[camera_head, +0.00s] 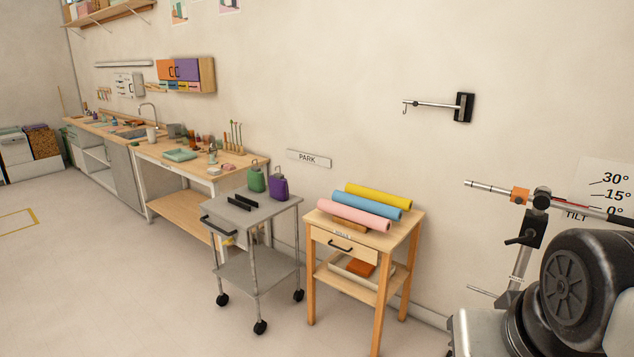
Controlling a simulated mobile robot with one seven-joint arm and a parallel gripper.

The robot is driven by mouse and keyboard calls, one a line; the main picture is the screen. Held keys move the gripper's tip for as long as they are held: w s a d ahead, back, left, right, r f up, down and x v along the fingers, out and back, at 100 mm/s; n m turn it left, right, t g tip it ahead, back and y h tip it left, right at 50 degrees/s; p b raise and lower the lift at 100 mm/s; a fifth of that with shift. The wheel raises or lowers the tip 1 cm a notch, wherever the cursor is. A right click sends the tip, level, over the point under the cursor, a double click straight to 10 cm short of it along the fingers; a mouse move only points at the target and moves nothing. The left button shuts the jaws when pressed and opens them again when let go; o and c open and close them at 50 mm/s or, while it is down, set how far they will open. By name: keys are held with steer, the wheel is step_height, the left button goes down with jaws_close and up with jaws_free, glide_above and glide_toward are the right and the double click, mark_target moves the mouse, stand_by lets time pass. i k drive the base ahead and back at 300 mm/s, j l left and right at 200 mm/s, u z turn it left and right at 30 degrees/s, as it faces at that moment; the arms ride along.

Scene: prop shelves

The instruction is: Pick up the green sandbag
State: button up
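The green sandbag (257,178) stands upright on top of the grey wheeled cart (231,218), near its back edge. It has a loop handle on top. A purple sandbag (279,189) stands close beside it on the right and slightly nearer. My gripper is not in view, so I cannot see whether it holds anything. The green sandbag is well away from the dark round arm parts at the lower right.
Black bars (240,203) lie on the cart top in front of the bags. A wooden side table (408,223) with coloured rolls stands to the right. A workbench (180,190) stands behind left. Floor is clear at front left.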

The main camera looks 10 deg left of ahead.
mark_target(256, 177)
steer(key=u, duration=0.85)
steer(key=i+j+u, duration=0.3)
steer(key=i, duration=0.4)
steer(key=i+j+u, duration=0.3)
steer(key=i, duration=0.4)
steer(key=i+u, duration=0.3)
steer(key=i, duration=0.4)
steer(key=i+u, duration=0.2)
steer(key=i, duration=1.4)
steer(key=i+z, duration=0.5)
steer(key=i+j+z, duration=0.35)
steer(key=i+z, duration=0.15)
steer(key=i, duration=0.2)
steer(key=i+z, duration=0.15)
steer(key=z, duration=0.25)
steer(key=i+j+z, duration=0.15)
steer(key=z, duration=0.2)
steer(key=i+j+z, duration=0.1)
steer(key=z, duration=0.3)
steer(key=i+j+z, duration=0.15)
steer(key=z, duration=0.25)
steer(key=i+j+z, duration=0.2)
steer(key=z, duration=0.2)
steer(key=i+j+z, duration=0.1)
steer(key=j+z, duration=0.15)
steer(key=z, duration=0.2)
steer(key=i+j+z, duration=0.1)
steer(key=j+z, duration=0.3)
steer(key=i+j+z, duration=0.2)
steer(key=k+j, duration=0.1)
